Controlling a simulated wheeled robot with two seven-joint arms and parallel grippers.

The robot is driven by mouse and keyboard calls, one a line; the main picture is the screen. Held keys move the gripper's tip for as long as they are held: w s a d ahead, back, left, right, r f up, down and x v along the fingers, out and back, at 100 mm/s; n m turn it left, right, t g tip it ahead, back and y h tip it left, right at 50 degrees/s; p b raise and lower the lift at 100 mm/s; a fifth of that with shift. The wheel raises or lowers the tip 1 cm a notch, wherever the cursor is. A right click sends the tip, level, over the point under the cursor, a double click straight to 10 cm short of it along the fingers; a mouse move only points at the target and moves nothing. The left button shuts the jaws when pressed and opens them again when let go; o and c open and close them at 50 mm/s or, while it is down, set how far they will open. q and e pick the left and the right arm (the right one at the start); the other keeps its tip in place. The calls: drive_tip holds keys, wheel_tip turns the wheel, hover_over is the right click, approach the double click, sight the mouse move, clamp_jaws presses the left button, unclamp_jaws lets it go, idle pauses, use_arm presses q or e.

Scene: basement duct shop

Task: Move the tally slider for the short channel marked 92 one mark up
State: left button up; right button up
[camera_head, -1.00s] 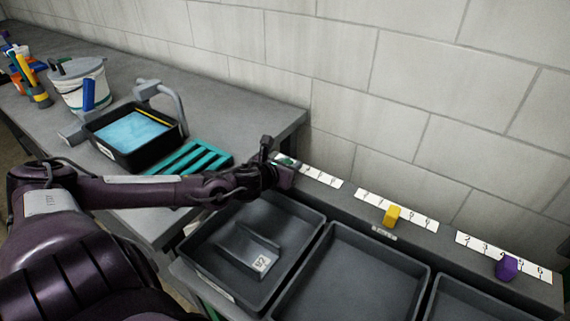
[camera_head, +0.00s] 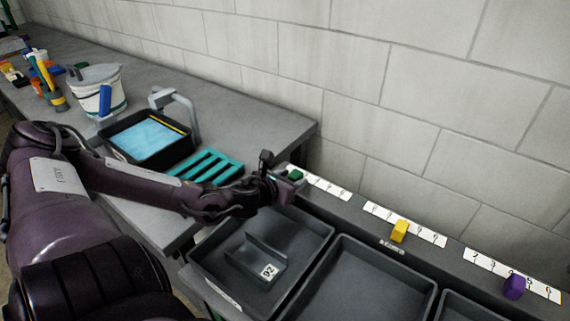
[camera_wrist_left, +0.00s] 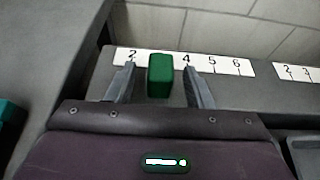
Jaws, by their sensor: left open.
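The green tally slider (camera_head: 296,175) sits on the left number strip (camera_head: 331,188). In the left wrist view the green slider (camera_wrist_left: 160,75) stands between the 2 and the 4, hiding the mark there. My left gripper (camera_head: 283,174) is open, with its fingers (camera_wrist_left: 158,88) on either side of the green slider and small gaps showing. The short channel marked 92 (camera_head: 254,259) lies in the left black tray (camera_head: 300,229), below that strip. My right gripper is not in view.
A yellow slider (camera_head: 399,231) and a purple slider (camera_head: 514,287) sit on strips to the right along the ledge. Another black tray (camera_head: 365,285) adjoins. The bench holds a teal rack (camera_head: 210,166), a black tub with blue contents (camera_head: 150,137) and a white bucket (camera_head: 99,91).

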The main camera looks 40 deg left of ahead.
sight(292, 178)
use_arm(q)
drive_tip(key=shift+p+v, duration=0.45)
drive_tip(key=shift+v, duration=0.75)
drive_tip(key=shift+s+d+r, duration=0.15)
drive_tip(key=shift+s+r, duration=0.1)
drive_tip(key=shift+s, duration=0.3)
